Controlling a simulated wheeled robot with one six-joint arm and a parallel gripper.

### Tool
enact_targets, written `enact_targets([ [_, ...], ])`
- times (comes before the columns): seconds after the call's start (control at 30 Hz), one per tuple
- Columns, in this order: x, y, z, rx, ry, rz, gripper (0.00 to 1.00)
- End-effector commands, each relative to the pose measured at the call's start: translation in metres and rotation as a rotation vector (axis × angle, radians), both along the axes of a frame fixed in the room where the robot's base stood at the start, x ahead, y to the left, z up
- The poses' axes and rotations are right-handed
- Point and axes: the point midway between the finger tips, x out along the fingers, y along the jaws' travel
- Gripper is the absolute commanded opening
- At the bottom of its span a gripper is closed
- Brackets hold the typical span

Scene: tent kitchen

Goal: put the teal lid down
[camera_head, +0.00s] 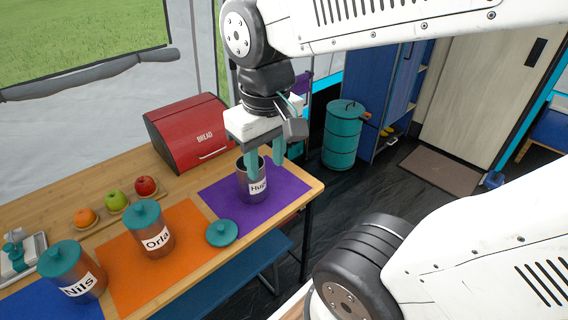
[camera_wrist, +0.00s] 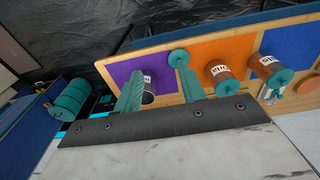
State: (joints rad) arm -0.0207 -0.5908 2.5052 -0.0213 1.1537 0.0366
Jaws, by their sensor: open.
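The teal lid (camera_head: 222,232) lies flat with its knob up, by the seam between the orange and purple mats, near the table's front edge. It also shows in the wrist view (camera_wrist: 178,56), close to one fingertip in the picture. The canister labelled "Hu…" (camera_head: 245,192) stands upright without a lid on the purple mat; its label is partly hidden. My gripper (camera_head: 266,168) is open with teal fingers and nothing between them. It is over the uncovered canister, one finger overlapping its mouth in the head view; I cannot tell whether they touch.
Lidded canisters "Orla" (camera_head: 155,242) and "Nils" (camera_head: 82,288) stand on the orange mat (camera_head: 190,255) and blue mat (camera_head: 30,302). A red bread box (camera_head: 190,135) and a board with fruit (camera_head: 116,202) sit behind. The purple mat (camera_head: 285,185) has free room right of the canister.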

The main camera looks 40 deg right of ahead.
Motion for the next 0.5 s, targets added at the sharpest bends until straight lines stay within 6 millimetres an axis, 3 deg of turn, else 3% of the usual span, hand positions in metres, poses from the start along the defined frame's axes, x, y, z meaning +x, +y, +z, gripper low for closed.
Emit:
enact_targets([
  [0.1,-0.027,-0.001,0.007,0.009,-0.029,0.003,0.40],
  [0.2,-0.039,-0.002,0.009,0.012,-0.039,0.005,0.40],
  [0.5,-0.044,-0.002,0.009,0.014,-0.040,0.007,0.40],
])
